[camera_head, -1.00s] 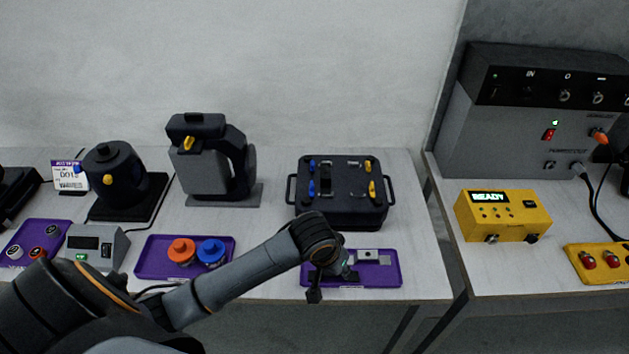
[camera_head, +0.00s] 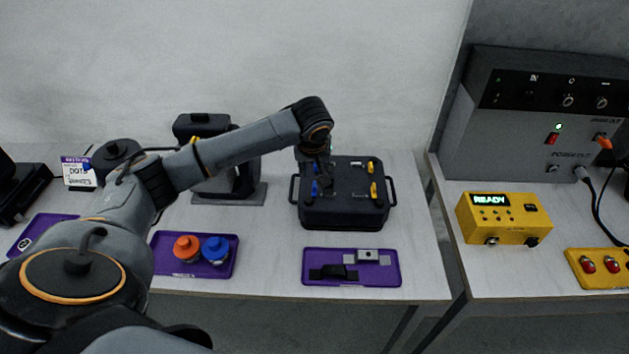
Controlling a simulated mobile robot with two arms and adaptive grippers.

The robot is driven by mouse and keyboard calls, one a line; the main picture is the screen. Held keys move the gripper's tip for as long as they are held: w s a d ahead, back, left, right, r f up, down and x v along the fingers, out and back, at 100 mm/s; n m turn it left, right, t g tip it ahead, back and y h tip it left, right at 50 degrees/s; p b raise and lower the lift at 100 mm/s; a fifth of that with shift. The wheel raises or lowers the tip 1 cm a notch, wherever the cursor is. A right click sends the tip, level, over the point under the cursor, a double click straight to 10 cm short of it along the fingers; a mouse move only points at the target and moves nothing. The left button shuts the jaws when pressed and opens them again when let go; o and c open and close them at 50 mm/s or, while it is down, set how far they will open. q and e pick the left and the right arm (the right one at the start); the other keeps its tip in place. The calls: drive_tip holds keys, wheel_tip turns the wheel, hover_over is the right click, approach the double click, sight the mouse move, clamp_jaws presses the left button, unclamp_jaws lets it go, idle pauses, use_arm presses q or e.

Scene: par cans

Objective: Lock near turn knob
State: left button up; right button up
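A black case (camera_head: 345,212) with side handles stands on the bench. On its top are a near blue knob (camera_head: 314,188), a near yellow knob (camera_head: 374,190) and a far yellow knob (camera_head: 371,167). A far blue knob is mostly hidden by my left arm. I cannot tell which near knob the task names. My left gripper (camera_head: 325,188) points down over the left part of the case top, just right of the near blue knob. Its fingers are dark and small against the black case, so their opening and any contact are unclear. My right gripper is out of view.
A purple tray (camera_head: 310,281) in front of the case holds a black piece (camera_head: 335,272) and a silver piece (camera_head: 368,255). Another tray (camera_head: 165,268) holds an orange (camera_head: 187,247) and a blue cap (camera_head: 215,249). A yellow READY box (camera_head: 503,217) stands on the right bench.

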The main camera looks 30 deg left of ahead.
sight(314, 185)
use_arm(q)
drive_tip(key=p+x, duration=0.1)
drive_tip(key=x, duration=0.8)
drive_tip(key=shift+w+f, duration=0.1)
drive_tip(key=shift+f, duration=0.15)
drive_tip(key=shift+c, duration=0.2)
clamp_jaws()
